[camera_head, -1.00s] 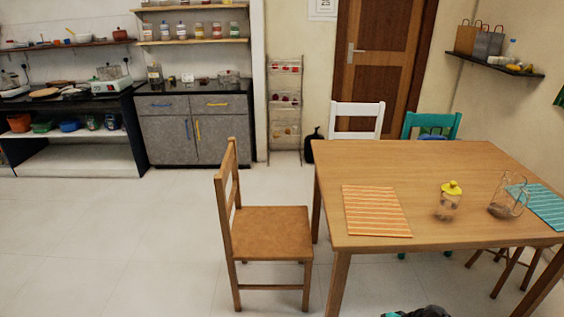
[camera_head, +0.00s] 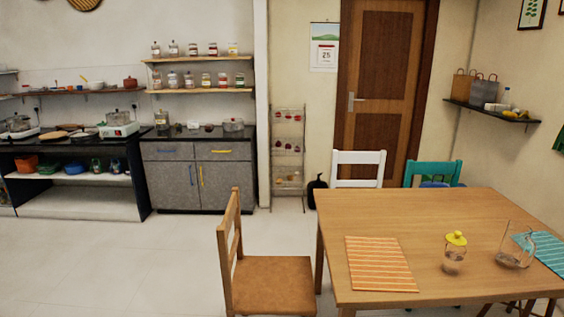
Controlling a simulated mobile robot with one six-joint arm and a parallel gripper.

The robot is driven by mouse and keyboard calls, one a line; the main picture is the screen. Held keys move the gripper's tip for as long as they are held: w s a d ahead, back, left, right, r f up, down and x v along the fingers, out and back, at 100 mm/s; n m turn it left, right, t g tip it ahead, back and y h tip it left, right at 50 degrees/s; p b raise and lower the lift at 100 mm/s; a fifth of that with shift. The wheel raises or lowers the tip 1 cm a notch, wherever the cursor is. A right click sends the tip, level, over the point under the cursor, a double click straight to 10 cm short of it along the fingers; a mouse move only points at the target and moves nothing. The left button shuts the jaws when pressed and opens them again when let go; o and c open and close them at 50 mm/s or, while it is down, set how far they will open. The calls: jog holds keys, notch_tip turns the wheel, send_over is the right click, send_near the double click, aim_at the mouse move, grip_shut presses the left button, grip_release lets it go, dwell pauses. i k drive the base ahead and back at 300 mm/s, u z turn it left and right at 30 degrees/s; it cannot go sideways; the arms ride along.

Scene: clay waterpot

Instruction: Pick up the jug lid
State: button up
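A yellow lid (camera_head: 456,238) with a small knob sits on top of a small clear glass container (camera_head: 453,262) on the wooden table. The container stands upright right of the orange striped mat. A larger clear glass jug (camera_head: 514,258) stands to its right, beside the teal mat; I see no lid on it. I cannot tell for sure which vessel the yellow lid belongs to. My gripper is not in view.
The wooden table (camera_head: 430,213) fills the lower right, with an orange striped mat (camera_head: 380,264) and a teal mat (camera_head: 548,252). A wooden chair (camera_head: 272,284) stands at its left side. White (camera_head: 358,168) and teal (camera_head: 433,172) chairs stand behind. Floor at left is clear.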

aim_at(456, 237)
jog(key=z, duration=4.2)
jog(key=i, duration=0.1)
jog(key=u, duration=2.85)
